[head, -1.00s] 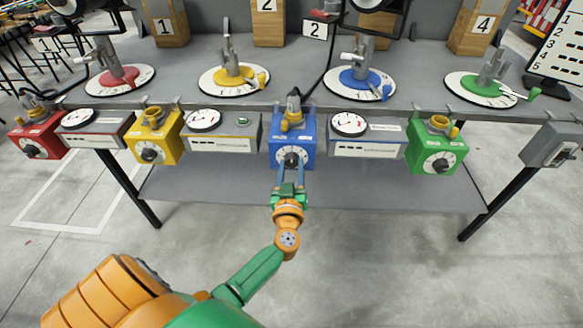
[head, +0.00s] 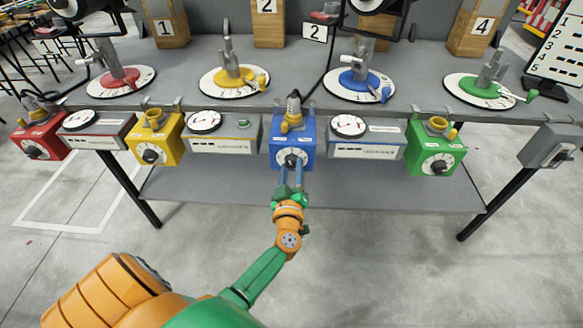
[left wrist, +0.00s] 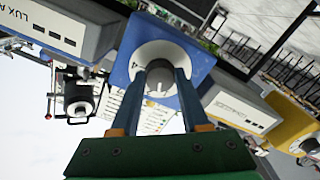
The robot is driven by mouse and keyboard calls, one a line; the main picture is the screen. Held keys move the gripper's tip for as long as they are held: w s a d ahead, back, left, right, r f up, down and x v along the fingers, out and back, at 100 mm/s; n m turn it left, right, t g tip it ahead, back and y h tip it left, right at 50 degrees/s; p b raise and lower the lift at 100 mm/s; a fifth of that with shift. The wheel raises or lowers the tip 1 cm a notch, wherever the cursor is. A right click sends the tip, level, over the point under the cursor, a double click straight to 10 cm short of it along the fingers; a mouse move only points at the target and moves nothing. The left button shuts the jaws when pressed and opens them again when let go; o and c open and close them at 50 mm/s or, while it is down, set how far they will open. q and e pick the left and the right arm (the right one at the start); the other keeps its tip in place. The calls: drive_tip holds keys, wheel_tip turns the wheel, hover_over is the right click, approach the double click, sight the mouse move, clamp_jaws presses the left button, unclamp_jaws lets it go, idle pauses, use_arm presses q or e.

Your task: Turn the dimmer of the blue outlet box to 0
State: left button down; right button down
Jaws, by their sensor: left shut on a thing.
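The blue outlet box (head: 293,125) hangs at the front edge of the bench, with a yellow socket and a plug on top. Its dimmer (head: 291,158) is a dark knob on a round white dial on the front face. My left gripper (head: 291,168) reaches up to the box from below and its fingers are shut on the dimmer. In the left wrist view the two blue fingers (left wrist: 161,85) stand on either side of the knob (left wrist: 158,82), and the view is tilted. The dial's figures are too small to read. My right gripper is not in view.
Red (head: 38,137), yellow (head: 155,138) and green (head: 436,146) outlet boxes hang along the same edge, with grey meter boxes (head: 367,138) between them. Colored turntables (head: 359,84) stand above on the bench. The floor in front is clear.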

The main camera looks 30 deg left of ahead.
use_arm(q)
drive_tip(key=n, duration=0.5)
drive_tip(key=shift+n, duration=0.3)
drive_tip(key=n, duration=0.5)
drive_tip(key=shift+n+b, duration=0.3)
drive_tip(key=shift+b, duration=0.1)
drive_tip(key=shift+c, duration=2)
unclamp_jaws()
drive_tip(key=shift+s+d, duration=0.1)
drive_tip(key=p+v, duration=0.1)
drive_tip(key=v, duration=0.6)
